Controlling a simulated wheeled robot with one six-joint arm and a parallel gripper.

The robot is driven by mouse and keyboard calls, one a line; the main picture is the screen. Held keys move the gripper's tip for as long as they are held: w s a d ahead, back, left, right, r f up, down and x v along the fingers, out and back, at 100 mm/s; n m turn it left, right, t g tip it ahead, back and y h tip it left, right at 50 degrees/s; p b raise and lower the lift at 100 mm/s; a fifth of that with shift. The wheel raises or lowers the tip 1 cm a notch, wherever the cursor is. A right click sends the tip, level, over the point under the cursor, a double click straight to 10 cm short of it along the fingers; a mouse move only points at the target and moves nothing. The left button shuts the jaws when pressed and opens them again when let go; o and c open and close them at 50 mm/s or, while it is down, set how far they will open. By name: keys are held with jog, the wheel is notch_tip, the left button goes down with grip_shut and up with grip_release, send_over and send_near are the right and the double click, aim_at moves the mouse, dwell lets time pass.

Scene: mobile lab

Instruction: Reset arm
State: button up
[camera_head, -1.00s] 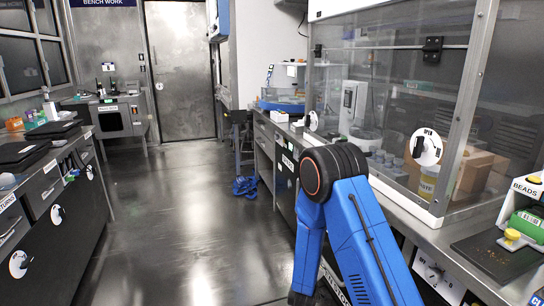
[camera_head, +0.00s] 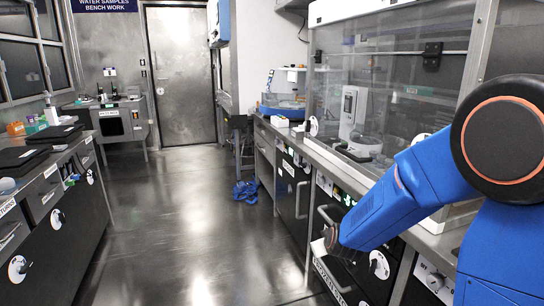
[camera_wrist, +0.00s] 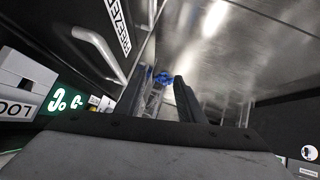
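My blue arm reaches in from the right in the head view, its forearm pointing down and to the left. My gripper (camera_head: 322,246) is at its end, small and partly seen, in front of the right-hand bench's cabinet fronts.
A dark cabinet door with a metal handle (camera_wrist: 98,48) is close at the left of the wrist view. The glass-fronted hood (camera_head: 400,100) stands on the right bench. A left bench (camera_head: 50,165) lines the other side. The aisle floor (camera_head: 190,220) between is mostly clear; blue items (camera_head: 245,189) lie there.

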jog(key=s+d+r+m+g, duration=0.1)
jog(key=s+d+r, duration=0.2)
jog(key=s, duration=1)
jog(key=s+d+r+m+g, duration=0.2)
jog(key=s+d+r, duration=0.2)
jog(key=s, duration=0.9)
jog(key=s+d+r+m+g, duration=0.1)
jog(key=s+d+r, duration=0.3)
jog(key=s, duration=0.9)
notch_tip(320, 180, up, 3)
jog(key=shift+g+h, duration=0.3)
jog(key=shift+g, duration=0.2)
